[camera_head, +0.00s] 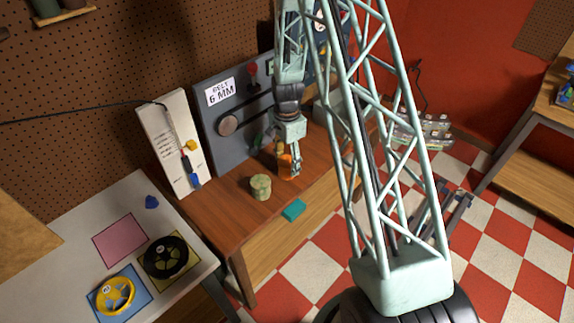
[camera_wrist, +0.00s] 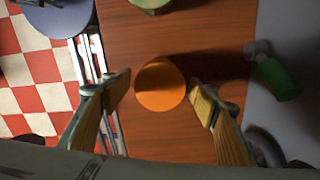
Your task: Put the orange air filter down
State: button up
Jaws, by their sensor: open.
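The orange air filter (camera_head: 286,166) is a short round cylinder standing upright on the brown wooden bench, partly hidden behind my gripper in the head view. In the wrist view its round orange top (camera_wrist: 160,85) lies between my two fingers. My gripper (camera_head: 295,168) points down at the filter. In the wrist view my gripper (camera_wrist: 160,94) is open, with one finger on each side of the filter and a visible gap at both sides.
A pale green round can (camera_head: 260,187) stands on the bench left of the filter. A teal block (camera_head: 294,210) is by the bench's front edge. A grey panel (camera_head: 230,118) with a belt label stands behind. A green bottle-like object (camera_wrist: 278,78) is right of the filter in the wrist view.

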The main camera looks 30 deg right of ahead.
notch_tip(320, 180, up, 11)
jog(key=b, duration=0.1)
jog(key=shift+f, duration=0.2)
dwell(0.6)
dwell(0.6)
notch_tip(320, 180, up, 16)
jog(key=n+t, duration=0.1)
jog(key=n, duration=0.3)
send_over(287, 161)
jog(key=s+a, duration=0.5)
jog(key=a, duration=0.1)
jog(key=s+a+r+n+t, duration=0.1)
jog(key=s+a+r+n, duration=0.15)
jog(key=s+r, duration=0.35)
jog(key=s+a+r+n, duration=0.2)
jog(key=s+a+r, duration=0.2)
jog(key=r, duration=0.4)
jog(key=s+a+r+n, duration=0.2)
jog(key=s+r+n, duration=0.1)
jog(key=s, duration=0.5)
jog(key=s+a+r+n+t, duration=0.1)
jog(key=s+a+r+n, duration=0.1)
jog(key=s, duration=0.7)
jog(key=s+a+r+n+t, duration=0.1)
jog(key=s+a+r+n, duration=0.2)
jog(key=s, duration=0.6)
jog(key=shift+r+n, duration=0.45)
jog(key=shift+r, duration=0.5)
